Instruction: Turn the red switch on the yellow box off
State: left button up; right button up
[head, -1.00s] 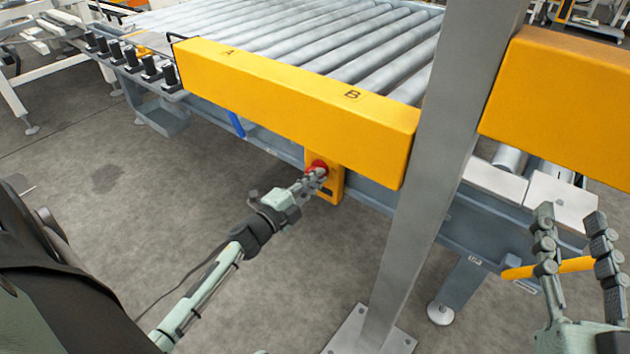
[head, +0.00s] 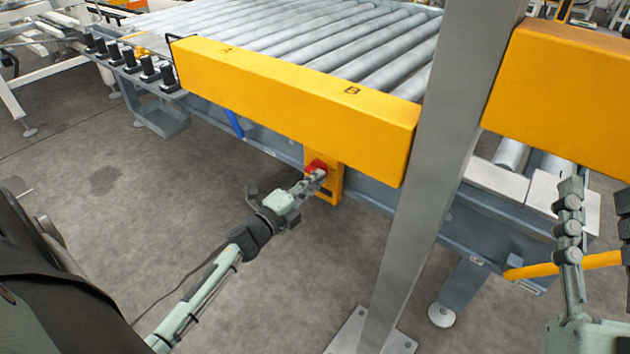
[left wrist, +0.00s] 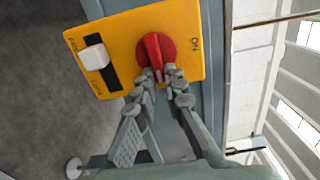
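The yellow box (head: 334,184) hangs under the yellow beam on the conveyor's side. Its red switch (head: 314,167) is a round knob with a raised handle. My left gripper (head: 319,175) is at the switch and hides part of it. In the left wrist view, the red switch (left wrist: 154,47) sits on the yellow box (left wrist: 125,30) beside the printed word ON, its handle pointing down in the picture. The left fingertips (left wrist: 160,76) are close together, one on each side of the handle's lower end. My right gripper (head: 598,215) is open and empty at the right edge, partly cut off.
A grey post (head: 415,190) stands right of the box, between my two grippers. The yellow beam (head: 290,95) overhangs the box. The box also carries a white slider (left wrist: 94,57). The floor (head: 130,230) in front is clear.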

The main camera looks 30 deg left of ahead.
pick_arm(q)
jog(key=o, duration=0.4)
jog(key=shift+o, duration=0.2)
jog(key=s, duration=1.2)
jog(key=shift+a, duration=0.45)
